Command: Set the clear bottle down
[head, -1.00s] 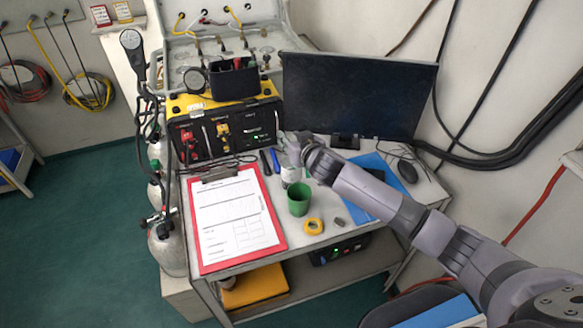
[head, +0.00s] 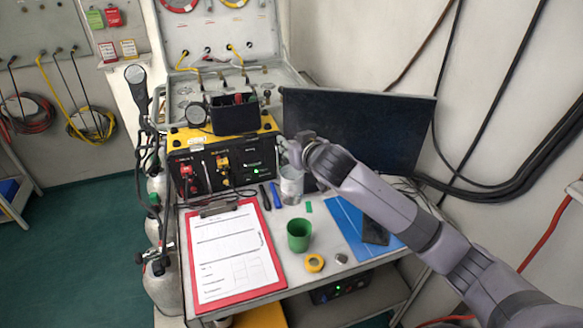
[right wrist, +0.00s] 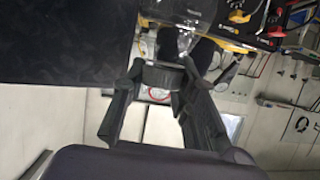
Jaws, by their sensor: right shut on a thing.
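The clear bottle (head: 291,186) is upright at the back of the table, in front of the black and yellow air panel (head: 238,158). My right gripper (head: 293,150) is at its top, shut on it. My fingers hide the upper part of the bottle. Its base is at or just above the tabletop; I cannot tell whether it touches. My left gripper is not in view.
A green cup (head: 299,235), yellow tape roll (head: 314,263) and red clipboard (head: 236,296) lie nearer the front. Dark and blue pens (head: 275,194) are just left of the bottle. A monitor (head: 365,125) stands behind my arm. A blue folder (head: 350,222) lies right.

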